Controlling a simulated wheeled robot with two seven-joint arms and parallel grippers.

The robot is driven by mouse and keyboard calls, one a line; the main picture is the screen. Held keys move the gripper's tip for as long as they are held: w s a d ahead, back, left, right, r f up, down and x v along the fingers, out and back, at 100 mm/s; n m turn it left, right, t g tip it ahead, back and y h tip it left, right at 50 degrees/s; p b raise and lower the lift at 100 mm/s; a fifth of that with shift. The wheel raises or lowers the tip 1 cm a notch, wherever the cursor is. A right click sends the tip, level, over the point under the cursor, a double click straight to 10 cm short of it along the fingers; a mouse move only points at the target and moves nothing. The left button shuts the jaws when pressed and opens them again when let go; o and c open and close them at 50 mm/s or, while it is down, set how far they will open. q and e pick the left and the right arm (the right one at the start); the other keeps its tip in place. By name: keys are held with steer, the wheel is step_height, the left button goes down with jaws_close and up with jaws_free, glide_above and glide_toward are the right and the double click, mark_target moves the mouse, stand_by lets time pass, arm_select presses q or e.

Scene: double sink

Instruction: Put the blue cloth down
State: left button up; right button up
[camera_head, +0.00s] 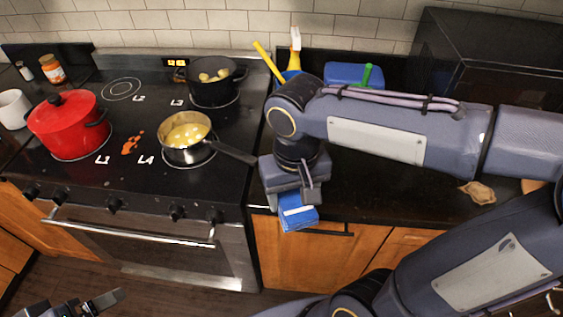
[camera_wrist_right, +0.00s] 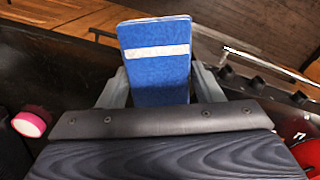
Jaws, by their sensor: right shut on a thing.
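The blue cloth (camera_head: 299,222) is folded, with a white stripe across it. My right gripper (camera_head: 296,198) is shut on it and holds it by the counter's front edge, right of the stove. In the right wrist view the cloth (camera_wrist_right: 155,85) stands out between the two grey fingers (camera_wrist_right: 156,88). From the head view I cannot tell whether the cloth touches the counter edge. My left gripper (camera_head: 78,305) shows only in part at the bottom left, away from the cloth; its opening is unclear.
The black stove (camera_head: 135,100) holds a red pot (camera_head: 68,128), a pan (camera_head: 187,135) with its handle pointing right, and a black pot (camera_head: 200,85). An orange spill (camera_head: 132,141) lies between the L1 and L4 marks. The dark counter (camera_head: 400,193) is largely clear below my right arm.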

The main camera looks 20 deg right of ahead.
steer(key=shift+w+d+r, duration=0.1)
steer(key=shift+w+r, duration=0.05)
steer(key=w+d+f, duration=0.2)
steer(key=w, duration=0.1)
steer(key=w+d+f+p, duration=0.1)
steer(key=w+d+f, duration=0.1)
steer(key=w+f, duration=0.1)
steer(key=w+d+f+p, duration=0.1)
steer(key=w+d+f, duration=0.1)
steer(key=w+f, duration=0.1)
steer(key=shift+w+d+f, duration=0.15)
steer(key=shift+w, duration=0.25)
steer(key=shift+w+d+f, duration=0.1)
steer(key=shift+w, duration=0.25)
steer(key=shift+w+d+f, duration=0.2)
steer(key=shift+w+f, duration=0.15)
steer(key=shift+f, duration=0.1)
step_height(320, 180, down, 4)
steer(key=shift+w+d+r+p, duration=0.1)
steer(key=shift+w+r+p, duration=0.05)
steer(key=shift+r+p, duration=0.15)
steer(key=shift+f, duration=0.1)
steer(key=shift+f+b, duration=0.15)
steer(key=shift+b, duration=0.15)
steer(key=o, duration=1)
steer(key=shift+c, duration=0.2)
